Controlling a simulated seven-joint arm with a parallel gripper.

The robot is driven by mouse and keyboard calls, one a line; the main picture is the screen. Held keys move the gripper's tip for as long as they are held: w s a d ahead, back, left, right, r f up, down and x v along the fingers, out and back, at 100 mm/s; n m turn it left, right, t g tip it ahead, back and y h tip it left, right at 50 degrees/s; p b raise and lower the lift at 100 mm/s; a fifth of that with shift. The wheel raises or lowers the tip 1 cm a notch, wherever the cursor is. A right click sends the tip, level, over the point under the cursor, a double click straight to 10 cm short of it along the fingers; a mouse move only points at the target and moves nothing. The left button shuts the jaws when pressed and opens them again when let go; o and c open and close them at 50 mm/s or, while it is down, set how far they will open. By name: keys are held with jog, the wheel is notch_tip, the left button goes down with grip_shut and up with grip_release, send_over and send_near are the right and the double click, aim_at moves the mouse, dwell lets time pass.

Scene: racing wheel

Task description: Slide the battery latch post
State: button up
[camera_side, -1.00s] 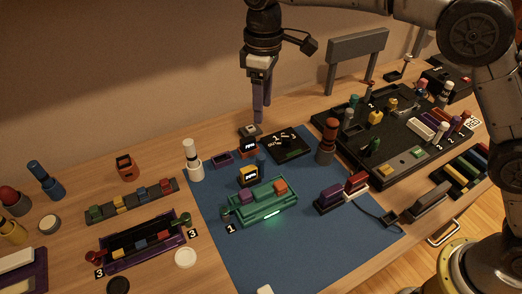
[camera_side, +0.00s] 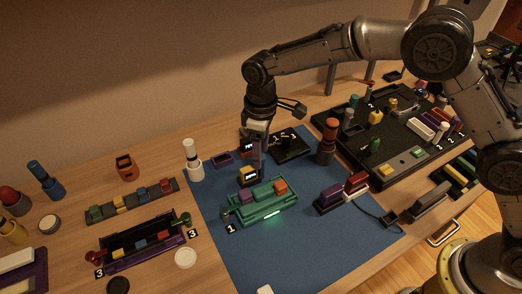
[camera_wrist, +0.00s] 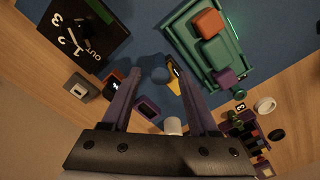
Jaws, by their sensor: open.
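A green tray (camera_side: 262,212) sits on the blue mat, with a purple block (camera_side: 246,196) and an orange block (camera_side: 280,187) on it and a lit green strip along its front. It also shows at the top of the wrist view (camera_wrist: 218,83). A short blue post (camera_wrist: 160,73) stands behind the tray and shows between my fingertips in the wrist view; I cannot tell whether it is the latch post. My gripper (camera_side: 260,165) is low behind the tray, pointing down, open and apparently empty. Its fingers hide the post in the side view.
A yellow block with a black face (camera_side: 248,176) stands close beside my fingers. A black dial panel (camera_side: 292,146) lies behind, and a red-topped cylinder (camera_side: 327,140) stands to the right. A white post (camera_side: 192,158) stands left. The mat's front (camera_side: 300,250) is mostly clear.

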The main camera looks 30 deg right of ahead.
jog(key=shift+f, duration=0.2)
jog(key=shift+c, duration=0.2)
grip_shut()
jog(key=shift+d, duration=0.8)
jog(key=shift+o, duration=0.2)
grip_release()
notch_tip(320, 180, up, 14)
dwell(0.4)
